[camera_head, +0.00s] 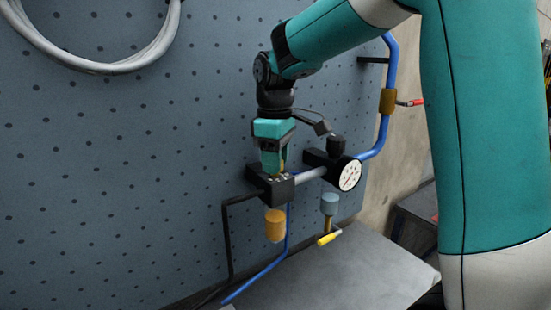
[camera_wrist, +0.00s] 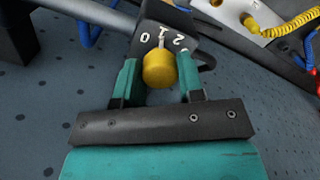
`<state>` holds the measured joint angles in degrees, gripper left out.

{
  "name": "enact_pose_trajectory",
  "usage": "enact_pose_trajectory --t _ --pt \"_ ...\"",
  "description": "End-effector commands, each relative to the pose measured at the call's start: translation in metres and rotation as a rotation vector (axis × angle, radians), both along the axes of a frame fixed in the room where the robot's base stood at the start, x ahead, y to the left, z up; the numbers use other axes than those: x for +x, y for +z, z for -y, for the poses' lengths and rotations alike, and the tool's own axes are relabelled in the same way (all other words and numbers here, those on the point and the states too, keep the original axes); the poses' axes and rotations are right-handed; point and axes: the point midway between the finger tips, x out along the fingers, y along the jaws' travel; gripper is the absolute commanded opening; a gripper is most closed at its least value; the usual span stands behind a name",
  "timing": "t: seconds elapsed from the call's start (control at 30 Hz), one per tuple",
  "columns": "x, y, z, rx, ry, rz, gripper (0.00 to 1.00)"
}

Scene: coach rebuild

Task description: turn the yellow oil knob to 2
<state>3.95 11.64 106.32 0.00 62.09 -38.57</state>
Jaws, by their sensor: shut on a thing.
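The yellow oil knob (camera_wrist: 158,71) sits on a black block (camera_wrist: 150,22) marked 0, 1 and 2 in the wrist view. A white pointer mark shows at the knob's edge, in line with the 1. My gripper (camera_wrist: 159,66) is shut on the knob, with one teal finger at each side. In the head view my gripper (camera_head: 271,170) reaches down onto the top of the block (camera_head: 272,193). Only a sliver of yellow shows there beside the fingers.
A round gauge (camera_head: 350,175) and a dark knob (camera_head: 336,144) sit right of the block. An amber bowl (camera_head: 275,225) and a grey-blue cup (camera_head: 329,204) hang below. A blue pipe (camera_head: 388,75) rises at right. A grey pegboard (camera_head: 120,170) stands behind; a grey surface (camera_head: 340,280) lies below.

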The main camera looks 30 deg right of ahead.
Motion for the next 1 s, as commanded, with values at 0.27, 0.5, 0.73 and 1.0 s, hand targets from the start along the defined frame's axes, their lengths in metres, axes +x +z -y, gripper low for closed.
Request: enact_pose_trajectory --t 0.27,0.5,0.73,1.0 --pt "0.001 0.001 0.0 0.0 0.005 0.006 0.12" --pt "0.001 0.001 0.0 0.0 0.004 0.005 0.61" --pt "0.0 0.001 0.0 -0.001 0.004 0.003 0.61" --pt "0.001 0.024 0.0 -0.001 0.003 0.008 0.61"
